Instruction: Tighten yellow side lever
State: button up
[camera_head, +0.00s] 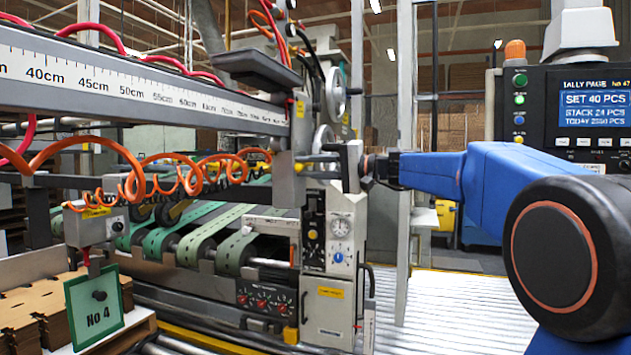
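A small yellow knob (299,168), which looks like the end of the yellow side lever, sits on the grey block at the end of the ruler beam. The rest of the lever is hidden or too small to make out. My gripper (306,166) comes in from the right, level with the knob. Its two fingers are apart, one above the other, with their tips at or right beside the knob. I cannot tell whether they touch it.
The ruler beam (130,82) runs in from the left above orange coiled hoses (135,183). A control box (327,240) with knobs and a gauge stands below my gripper. A lit display panel (594,109) is at the right. Roller floor (450,310) lies clear.

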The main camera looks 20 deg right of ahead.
jog(key=w+f+n, duration=0.1)
jog(key=n, duration=0.3)
jog(key=w+d+f+n, duration=0.1)
jog(key=n, duration=0.3)
jog(key=w+d+f+n, duration=0.1)
jog(key=f+n, duration=0.1)
jog(key=n, duration=0.2)
jog(key=shift+w+d+n, duration=0.1)
jog(key=shift+d+n, duration=0.05)
jog(key=shift+n, duration=0.15)
jog(key=n, duration=0.1)
jog(key=w+d+n, duration=0.1)
jog(key=n, duration=0.1)
jog(key=v, duration=0.9)
dwell(0.5)
jog(key=shift+a, duration=0.1)
